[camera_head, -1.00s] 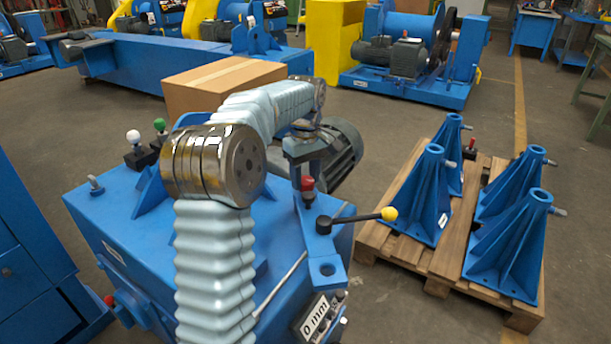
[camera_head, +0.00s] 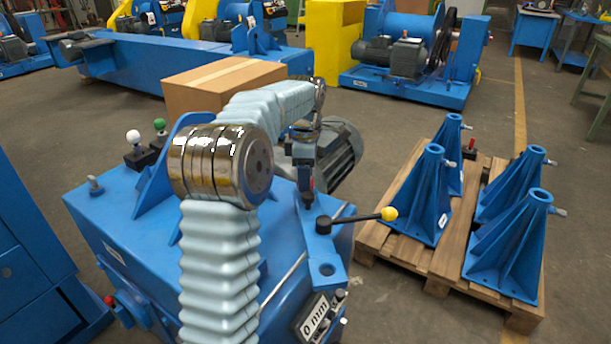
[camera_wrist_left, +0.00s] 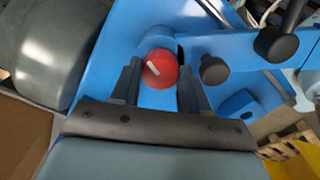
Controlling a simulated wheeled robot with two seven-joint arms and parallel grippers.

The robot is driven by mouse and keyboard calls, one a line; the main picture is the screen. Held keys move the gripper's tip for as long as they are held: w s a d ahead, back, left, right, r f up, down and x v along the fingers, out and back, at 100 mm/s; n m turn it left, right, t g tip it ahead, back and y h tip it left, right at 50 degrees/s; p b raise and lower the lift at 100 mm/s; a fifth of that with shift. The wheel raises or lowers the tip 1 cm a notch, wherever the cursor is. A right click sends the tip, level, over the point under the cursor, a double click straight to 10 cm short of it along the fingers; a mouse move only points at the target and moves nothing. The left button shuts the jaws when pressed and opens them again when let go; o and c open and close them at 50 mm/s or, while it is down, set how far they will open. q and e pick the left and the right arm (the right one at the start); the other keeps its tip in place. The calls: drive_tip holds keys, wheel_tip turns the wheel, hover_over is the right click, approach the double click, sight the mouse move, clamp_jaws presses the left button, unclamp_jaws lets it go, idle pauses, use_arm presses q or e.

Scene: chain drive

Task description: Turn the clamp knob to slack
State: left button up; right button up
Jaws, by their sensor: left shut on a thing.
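The red clamp knob (camera_wrist_left: 162,69) shows in the left wrist view, a round cap with a short white mark pointing up-left. My left gripper (camera_head: 307,190) has come down over it on the blue machine (camera_head: 120,225). Its two dark fingers (camera_wrist_left: 160,84) stand on either side of the knob and are shut on it. In the head view the gripper hides the knob. The machine's scale plate (camera_head: 315,316) reads 0 mm. My right gripper is not in view.
A lever with a yellow ball (camera_head: 389,213) sticks out just right of the gripper. A grey motor (camera_head: 340,150) stands close behind it. A cardboard box (camera_head: 222,82) sits behind my arm. A pallet (camera_head: 440,262) with blue stands is at the right.

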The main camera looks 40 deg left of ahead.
use_arm(q)
drive_tip(key=shift+r+n, duration=0.1)
drive_tip(key=shift+n, duration=0.6)
drive_tip(key=o, duration=0.8)
wheel_tip(320, 180, up, 14)
drive_tip(key=shift+f, duration=0.15)
idle(0.5)
